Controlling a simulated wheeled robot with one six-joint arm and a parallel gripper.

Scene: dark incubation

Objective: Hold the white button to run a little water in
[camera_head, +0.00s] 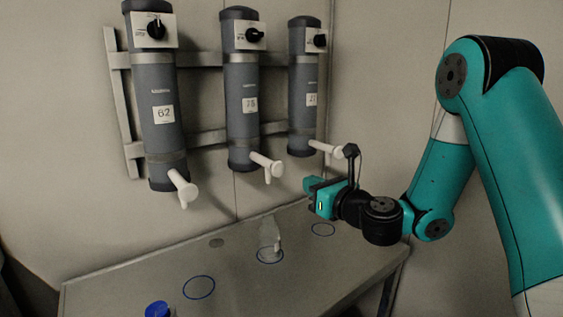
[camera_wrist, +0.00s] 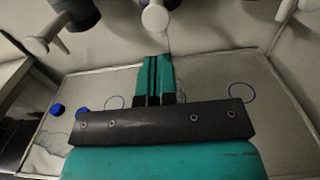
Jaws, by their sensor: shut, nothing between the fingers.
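Three grey cylinders hang on the wall, each with a white tap with a rounded, button-like end: left tap (camera_head: 181,188), middle tap (camera_head: 265,164) and right tap (camera_head: 328,149). Taps also show along the top of the wrist view, one (camera_wrist: 155,17) straight beyond my fingers. A clear bottle (camera_head: 268,238) stands upright on the middle blue ring, below the middle tap; I cannot make out a water level. My gripper (camera_head: 312,193) is shut and empty, right of the middle tap and above the table. Its closed teal fingers (camera_wrist: 154,65) show in the wrist view, apart from the taps.
A blue cap (camera_head: 157,309) is at the front left. Black dials (camera_head: 156,28) sit on the cylinders' upper ends.

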